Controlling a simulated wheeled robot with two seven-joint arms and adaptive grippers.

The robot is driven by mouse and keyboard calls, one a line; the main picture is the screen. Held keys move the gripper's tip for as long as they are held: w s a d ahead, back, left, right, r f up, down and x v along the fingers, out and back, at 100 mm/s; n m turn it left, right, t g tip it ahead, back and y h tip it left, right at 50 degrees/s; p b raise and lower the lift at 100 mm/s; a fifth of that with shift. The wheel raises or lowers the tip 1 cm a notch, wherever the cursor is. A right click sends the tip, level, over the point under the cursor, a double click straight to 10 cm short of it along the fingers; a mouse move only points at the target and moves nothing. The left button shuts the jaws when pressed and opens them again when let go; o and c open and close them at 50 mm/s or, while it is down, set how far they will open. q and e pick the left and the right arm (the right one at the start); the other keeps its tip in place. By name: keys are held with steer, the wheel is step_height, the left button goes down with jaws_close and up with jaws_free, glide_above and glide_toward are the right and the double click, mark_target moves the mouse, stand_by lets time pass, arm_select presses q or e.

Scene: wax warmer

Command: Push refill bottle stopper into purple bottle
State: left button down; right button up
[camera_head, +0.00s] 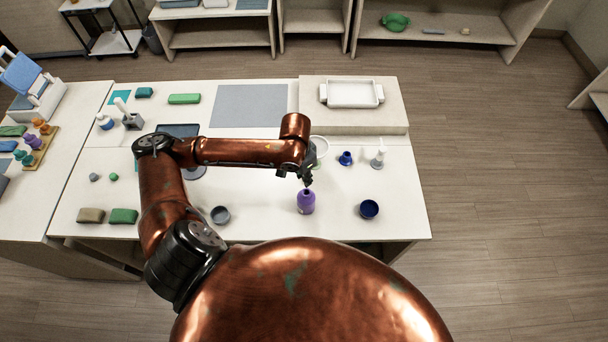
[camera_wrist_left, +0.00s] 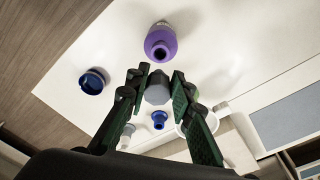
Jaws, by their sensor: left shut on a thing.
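The purple bottle (camera_head: 306,203) stands upright near the front edge of the white table. In the left wrist view the purple bottle (camera_wrist_left: 161,42) shows its round mouth just beyond the fingertips. My left gripper (camera_head: 307,182) is over the bottle, pointing down. In the wrist view my left gripper (camera_wrist_left: 158,88) is shut on a grey faceted stopper (camera_wrist_left: 157,92), held between its green-padded fingers. The stopper looks apart from the bottle mouth in the wrist view; the exact gap is hard to tell. My right gripper is not in view.
A dark blue cup (camera_head: 369,209) stands right of the bottle, and a grey cup (camera_head: 220,215) to its left. A small blue piece (camera_head: 346,158), a white dispenser (camera_head: 378,158) and a white bowl (camera_head: 319,147) are behind. A white tray (camera_head: 352,93) sits on a raised block.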

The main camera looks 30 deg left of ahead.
mark_target(303, 190)
arm_select(q)
steer(key=shift+s+r+p, duration=0.1)
steer(key=shift+p, duration=0.2)
steer(key=shift+f, duration=0.45)
steer(key=shift+f+b, duration=0.5)
steer(key=shift+f, duration=0.65)
steer(key=shift+f+b, duration=0.35)
steer(key=shift+f, duration=1.3)
steer(key=shift+r, duration=0.1)
steer(key=shift+f, duration=0.55)
steer(key=shift+f, duration=1.2)
steer(key=c, duration=1.6)
jaws_free()
